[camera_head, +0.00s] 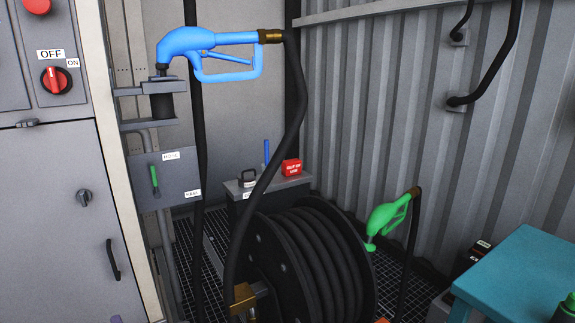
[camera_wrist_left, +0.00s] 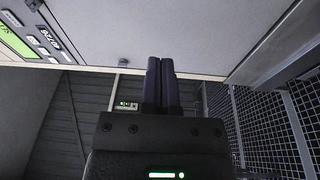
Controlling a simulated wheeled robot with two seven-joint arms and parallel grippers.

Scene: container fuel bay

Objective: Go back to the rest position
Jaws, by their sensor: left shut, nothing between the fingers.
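My left gripper (camera_wrist_left: 160,85) shows in the left wrist view with its two dark fingers together and nothing between them. It points towards a pale flat panel (camera_wrist_left: 180,35) and touches nothing that I can make out. Neither of my grippers shows in the head view. In the head view the blue nozzle (camera_head: 205,45) sits in a dark holder (camera_head: 163,100) on the left, with a black hose running down from its brass end. The green nozzle (camera_head: 388,218) stands at the lower right beside the hose reel.
A large black hose reel (camera_head: 315,260) fills the lower middle. A grey cabinet (camera_head: 50,200) with a red rotary switch (camera_head: 56,80) stands at the left. A teal table (camera_head: 520,270) is at the lower right. A red box (camera_head: 291,167) sits on a small stand behind the reel.

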